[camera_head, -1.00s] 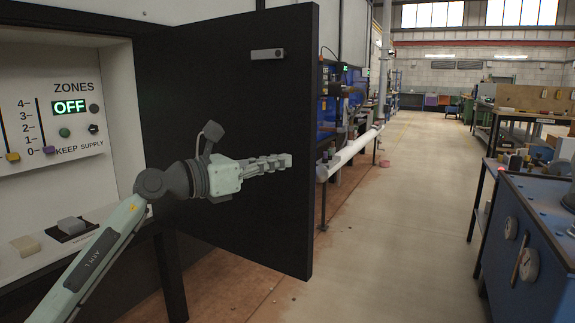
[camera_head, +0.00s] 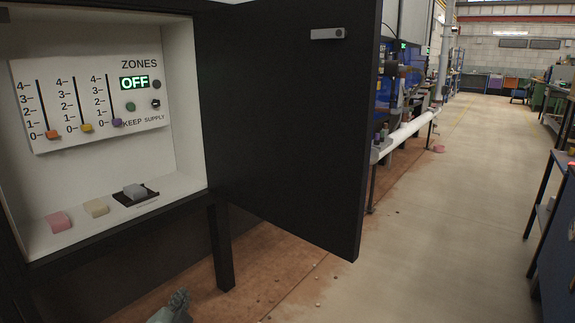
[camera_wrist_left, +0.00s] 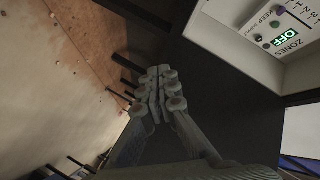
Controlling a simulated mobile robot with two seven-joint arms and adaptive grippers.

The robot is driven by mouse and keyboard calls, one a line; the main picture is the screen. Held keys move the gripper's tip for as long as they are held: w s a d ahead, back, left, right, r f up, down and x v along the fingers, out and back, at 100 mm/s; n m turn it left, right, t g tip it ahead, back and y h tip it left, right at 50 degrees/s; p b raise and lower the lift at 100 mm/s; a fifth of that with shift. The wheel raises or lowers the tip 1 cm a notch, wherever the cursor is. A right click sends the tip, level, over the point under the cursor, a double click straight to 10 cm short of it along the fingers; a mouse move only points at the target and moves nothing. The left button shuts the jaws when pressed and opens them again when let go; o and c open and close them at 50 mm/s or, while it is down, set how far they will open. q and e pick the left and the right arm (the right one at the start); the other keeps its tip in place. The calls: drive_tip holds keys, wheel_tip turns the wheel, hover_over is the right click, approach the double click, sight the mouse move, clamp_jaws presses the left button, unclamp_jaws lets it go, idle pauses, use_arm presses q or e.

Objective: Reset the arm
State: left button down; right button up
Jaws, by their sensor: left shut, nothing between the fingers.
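My left gripper (camera_head: 180,299) shows at the bottom edge of the head view, low in front of the cabinet and below its floor level. Most of the left arm is out of that view. In the left wrist view the gripper (camera_wrist_left: 158,85) has its fingers together with nothing between them. It is apart from the cabinet and its door. My right gripper is in neither current view.
A white-lined cabinet (camera_head: 180,150) stands open at left, with a slider panel (camera_head: 80,100) reading OFF. Pink, cream and grey blocks (camera_head: 97,208) lie inside. Its black door (camera_head: 285,130) swings out to the right.

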use_arm(q)
drive_tip(key=s+a+f+n+g, duration=0.1)
drive_tip(key=s+f+n+g, duration=0.2)
drive_tip(key=s+f+g, duration=0.3)
drive_tip(key=s+a+f+n+g+h, duration=0.1)
drive_tip(key=s+f+n+g, duration=0.3)
drive_tip(key=s+f, duration=1.1)
drive_tip(key=s+a+g, duration=0.1)
drive_tip(key=s, duration=0.7)
drive_tip(key=shift+s+f+g, duration=0.3)
drive_tip(key=shift+g, duration=0.1)
use_arm(e)
drive_tip(key=shift+w+a+f, duration=0.1)
drive_tip(key=shift+w+f, duration=0.05)
drive_tip(key=shift+f, duration=0.3)
drive_tip(key=shift+w+a+f, duration=0.1)
drive_tip(key=shift+f, duration=0.35)
